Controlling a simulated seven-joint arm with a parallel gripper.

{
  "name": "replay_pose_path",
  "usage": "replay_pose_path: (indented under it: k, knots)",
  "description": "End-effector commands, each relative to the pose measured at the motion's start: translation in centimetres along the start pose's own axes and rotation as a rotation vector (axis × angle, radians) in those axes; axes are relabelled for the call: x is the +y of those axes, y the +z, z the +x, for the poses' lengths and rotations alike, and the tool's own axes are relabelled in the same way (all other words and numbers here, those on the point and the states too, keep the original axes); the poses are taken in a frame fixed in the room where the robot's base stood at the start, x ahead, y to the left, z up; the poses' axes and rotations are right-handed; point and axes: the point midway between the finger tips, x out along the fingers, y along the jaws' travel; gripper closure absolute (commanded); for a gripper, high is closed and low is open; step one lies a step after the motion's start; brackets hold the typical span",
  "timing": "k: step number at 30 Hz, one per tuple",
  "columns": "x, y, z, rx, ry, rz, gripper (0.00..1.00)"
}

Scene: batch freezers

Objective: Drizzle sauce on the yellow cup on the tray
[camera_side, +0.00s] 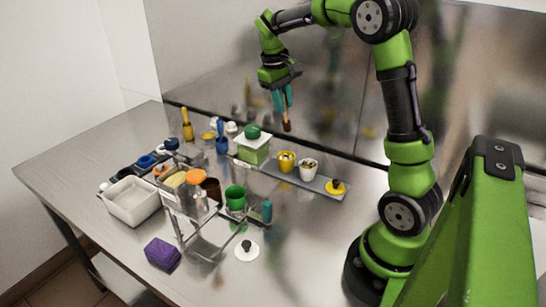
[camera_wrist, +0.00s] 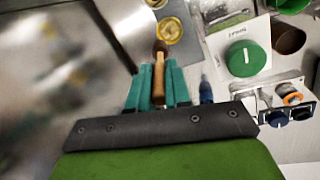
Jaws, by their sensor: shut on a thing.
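My gripper (camera_side: 285,104), with teal fingers, is shut on a slim tan-handled utensil (camera_side: 287,118) with a dark brown end that points down. In the wrist view the utensil (camera_wrist: 158,88) sits between the fingers (camera_wrist: 158,72), its brown end reaching toward the yellow cup (camera_wrist: 169,31). In the side view the yellow cup (camera_side: 286,161) stands upright on the grey tray (camera_side: 268,168). The utensil is in the air above it, clearly apart. I cannot tell if sauce is on its end. A whitish cup (camera_side: 308,170) and a low yellow item (camera_side: 335,188) are also on the tray.
A green-lidded container (camera_side: 253,150) stands left of the tray. In front are a metal rack (camera_side: 178,218), a green cup (camera_side: 235,197), a white bin (camera_side: 130,202) and a purple block (camera_side: 161,254). A metal wall (camera_side: 330,100) rises behind. The front right counter is mostly clear.

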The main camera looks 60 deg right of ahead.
Motion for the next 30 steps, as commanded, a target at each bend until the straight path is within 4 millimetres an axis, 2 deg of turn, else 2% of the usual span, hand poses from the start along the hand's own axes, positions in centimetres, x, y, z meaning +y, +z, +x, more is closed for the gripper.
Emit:
replay_pose_path:
  k: [16,22,30]
  knots:
    - [-1.0,-0.2,5.0,-0.003,0.000,0.000,1.00]
    - [-1.1,-0.2,5.9,-0.001,0.000,0.000,1.00]
    - [-1.2,-0.2,6.2,0.000,0.000,0.000,1.00]
